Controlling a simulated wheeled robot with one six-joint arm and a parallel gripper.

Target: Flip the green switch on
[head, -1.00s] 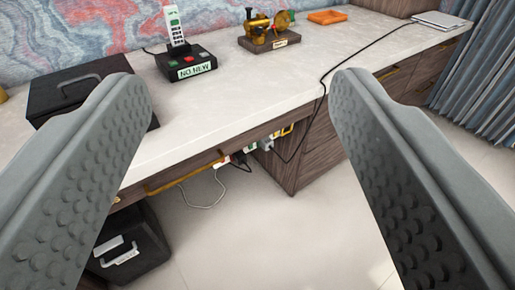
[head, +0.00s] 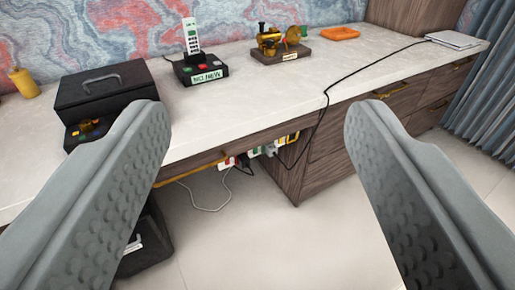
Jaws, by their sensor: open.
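My gripper (head: 258,107) is open and empty, its two grey textured fingers spread wide at the left and right of the view. Beyond and between them, under the desk's front edge, is a row of small coloured switches and plugs. A small green patch (head: 254,152) in this row looks like the green switch, between a red-and-white one (head: 227,163) and a yellow one (head: 292,137). It is too small to tell its position. Neither finger touches the row.
The pale desktop (head: 240,100) holds a black box (head: 105,88), a cordless phone (head: 192,40) on a black base, a brass model (head: 270,42) and an orange tray (head: 340,33). Dark cables hang by the switches. Drawers (head: 400,100) stand right; a black case (head: 148,240) is below left.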

